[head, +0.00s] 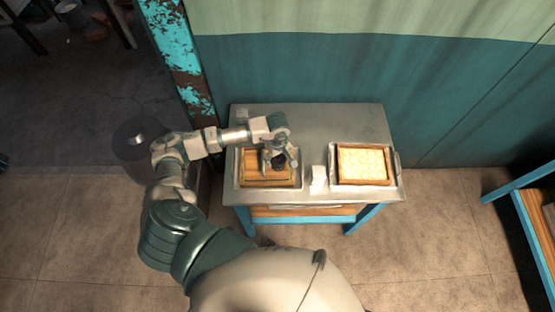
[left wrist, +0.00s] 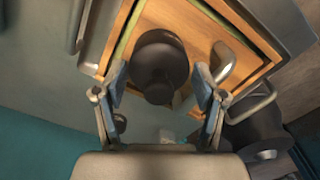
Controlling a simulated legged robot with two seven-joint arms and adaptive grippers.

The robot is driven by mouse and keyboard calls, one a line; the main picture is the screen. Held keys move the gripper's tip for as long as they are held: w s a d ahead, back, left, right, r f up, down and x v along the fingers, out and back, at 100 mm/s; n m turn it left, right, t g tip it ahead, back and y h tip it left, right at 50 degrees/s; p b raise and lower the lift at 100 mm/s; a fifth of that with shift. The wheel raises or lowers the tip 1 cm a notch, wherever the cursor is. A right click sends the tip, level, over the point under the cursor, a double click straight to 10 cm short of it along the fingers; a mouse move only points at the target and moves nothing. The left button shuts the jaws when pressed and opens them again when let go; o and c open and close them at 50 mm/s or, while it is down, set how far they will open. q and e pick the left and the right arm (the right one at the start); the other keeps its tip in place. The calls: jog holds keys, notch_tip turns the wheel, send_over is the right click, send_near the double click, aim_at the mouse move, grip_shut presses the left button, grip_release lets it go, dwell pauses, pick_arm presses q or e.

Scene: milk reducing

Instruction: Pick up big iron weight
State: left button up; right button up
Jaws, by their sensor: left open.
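The big iron weight (left wrist: 160,62) is a dark, round, knobbed piece. It sits on a wooden board (left wrist: 200,32) in the left wrist view. In the head view the weight (head: 278,162) is a small dark shape mostly hidden under my left gripper (head: 279,158). My left gripper also shows in the left wrist view (left wrist: 162,98); its two fingers are spread apart, one on either side of the weight's knob end. I cannot tell whether they touch it. My right gripper is not in view.
The board lies in a metal tray (head: 242,184) on the left of a metal table (head: 340,118). A small white block (head: 318,178) stands between it and a right tray (head: 394,182) holding a pale-topped wooden piece (head: 364,164). A blue-framed bench (head: 520,182) is far right.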

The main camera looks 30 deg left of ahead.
pick_arm(q)
notch_tip(320, 180, down, 2)
jog(key=shift+d, duration=0.1)
jog(key=c, duration=1.3)
jog(key=shift+w+r, duration=0.1)
grip_shut()
